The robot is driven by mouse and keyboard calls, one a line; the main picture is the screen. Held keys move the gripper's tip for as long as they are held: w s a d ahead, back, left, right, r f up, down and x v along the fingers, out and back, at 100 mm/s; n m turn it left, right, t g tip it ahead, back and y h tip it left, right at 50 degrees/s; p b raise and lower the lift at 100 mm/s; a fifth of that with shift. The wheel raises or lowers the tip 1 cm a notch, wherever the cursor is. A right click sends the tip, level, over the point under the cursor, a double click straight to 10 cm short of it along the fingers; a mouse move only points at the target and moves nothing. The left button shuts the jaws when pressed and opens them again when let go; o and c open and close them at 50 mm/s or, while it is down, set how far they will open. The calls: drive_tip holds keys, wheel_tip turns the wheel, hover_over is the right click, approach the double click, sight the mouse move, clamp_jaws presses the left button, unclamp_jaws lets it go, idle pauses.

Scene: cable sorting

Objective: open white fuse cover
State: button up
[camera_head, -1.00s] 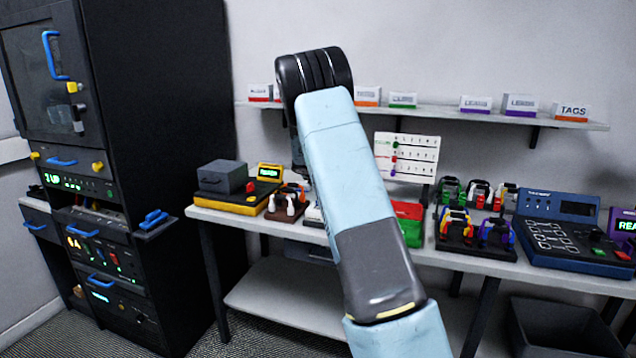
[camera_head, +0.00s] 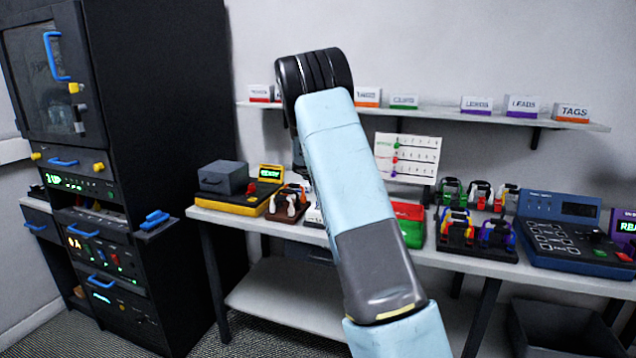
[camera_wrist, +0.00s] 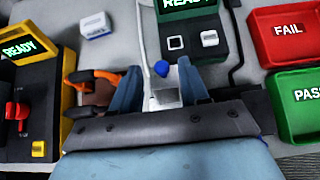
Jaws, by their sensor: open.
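In the wrist view, my gripper (camera_wrist: 159,70) is open above the bench, its two blue fingers apart. A small white block (camera_wrist: 166,98) with a blue knob (camera_wrist: 161,68) beyond it shows between the fingers. I cannot tell whether this block is the fuse cover, or whether the fingers touch it. Another small white box (camera_wrist: 96,25) lies at the upper left, beyond the left finger. In the head view my arm hides the gripper and most of this part of the bench. A bit of something white (camera_head: 313,214) shows just left of my arm.
A dark tester with a green READY screen (camera_wrist: 188,3) stands beyond the gripper. The red FAIL tray (camera_wrist: 288,32) and green PASS tray (camera_wrist: 300,92) are at right. A yellow-framed READY unit (camera_wrist: 22,48) and an orange-handled item (camera_wrist: 92,78) are at left. A black cable runs near the right finger.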

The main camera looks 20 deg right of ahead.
drive_tip(key=shift+r, duration=0.1)
drive_tip(key=v, duration=1.3)
drive_tip(key=shift+a, duration=0.25)
drive_tip(key=shift+s+r, duration=0.1)
drive_tip(key=shift+s, duration=0.05)
